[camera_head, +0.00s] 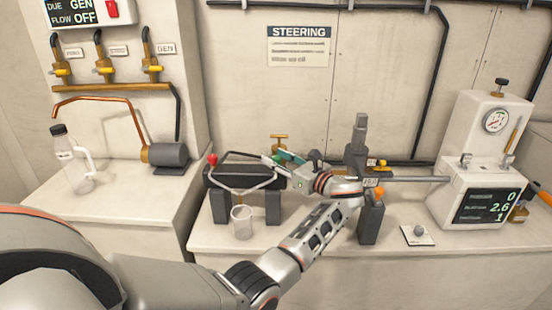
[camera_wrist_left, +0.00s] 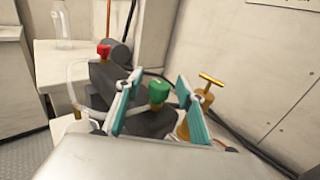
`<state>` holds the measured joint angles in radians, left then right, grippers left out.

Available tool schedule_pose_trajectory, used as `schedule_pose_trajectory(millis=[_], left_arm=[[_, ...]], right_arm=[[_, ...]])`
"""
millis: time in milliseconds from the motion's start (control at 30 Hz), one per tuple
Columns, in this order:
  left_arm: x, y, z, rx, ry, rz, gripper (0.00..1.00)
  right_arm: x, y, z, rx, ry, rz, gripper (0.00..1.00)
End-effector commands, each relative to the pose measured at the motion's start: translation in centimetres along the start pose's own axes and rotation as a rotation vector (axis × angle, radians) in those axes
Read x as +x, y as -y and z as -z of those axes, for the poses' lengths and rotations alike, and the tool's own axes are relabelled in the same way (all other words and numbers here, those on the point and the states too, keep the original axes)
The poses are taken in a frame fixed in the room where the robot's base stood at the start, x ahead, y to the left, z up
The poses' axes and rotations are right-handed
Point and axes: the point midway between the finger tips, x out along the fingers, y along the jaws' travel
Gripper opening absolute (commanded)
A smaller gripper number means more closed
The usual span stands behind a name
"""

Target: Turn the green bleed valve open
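The green bleed valve (camera_wrist_left: 158,92) is a round green knob on a dark block (camera_wrist_left: 150,122) in the left wrist view. My left gripper (camera_wrist_left: 157,103) is open, with one teal finger on each side of the knob. Gaps show between knob and fingers, and I see no clear contact. In the head view my left gripper (camera_head: 280,160) is over the right end of the dark block, and the green knob cannot be told apart from the teal fingers there. My right gripper is not in view.
A red knob (camera_head: 212,159) is at the block's left end and a brass T-handle (camera_head: 278,139) stands behind the gripper. A clear cup (camera_head: 241,223) is in front of the block. A white gauge unit (camera_head: 464,195) with a display stands right.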

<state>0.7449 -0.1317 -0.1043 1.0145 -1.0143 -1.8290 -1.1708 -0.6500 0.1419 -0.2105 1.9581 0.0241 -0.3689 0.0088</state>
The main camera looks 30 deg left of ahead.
Motion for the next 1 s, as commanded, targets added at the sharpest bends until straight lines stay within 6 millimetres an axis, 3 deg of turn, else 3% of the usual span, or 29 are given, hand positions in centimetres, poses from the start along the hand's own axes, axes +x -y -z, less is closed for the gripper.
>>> schedule_pose_trajectory(millis=[433,1000], left_arm=[[-6.4,0.0,0.0,-0.001,0.000,0.001,0.38],[-7.1,0.0,-0.1,-0.001,0.001,0.000,0.38]], right_arm=[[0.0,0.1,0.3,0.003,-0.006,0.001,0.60],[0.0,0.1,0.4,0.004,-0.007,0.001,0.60]])
